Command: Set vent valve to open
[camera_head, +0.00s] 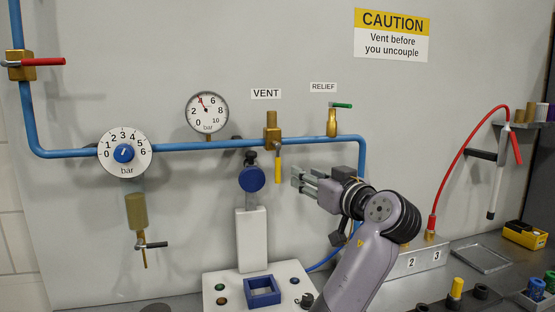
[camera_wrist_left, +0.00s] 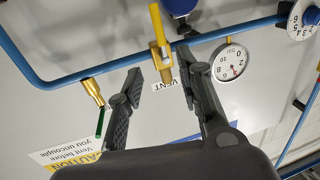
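The vent valve (camera_head: 272,132) is a brass body on the blue pipe, under a VENT label (camera_head: 266,93). Its yellow handle (camera_head: 278,168) hangs straight down, across the pipe's line. My left gripper (camera_head: 297,181) is just right of the handle in the head view, its fingers pointing left. In the left wrist view the gripper is open, and the brass valve body (camera_wrist_left: 166,72) shows between its fingers. The yellow handle (camera_wrist_left: 157,24) shows beyond the fingertips there. I see no contact between fingers and handle. My right gripper is in neither view.
A relief valve (camera_head: 332,122) with a green handle stands right of the vent valve. A pressure gauge (camera_head: 207,112) reads about 4 bar. A blue-knobbed dial (camera_head: 124,153) sits at left. A blue round part (camera_head: 251,179) on a white stand is close left of the handle.

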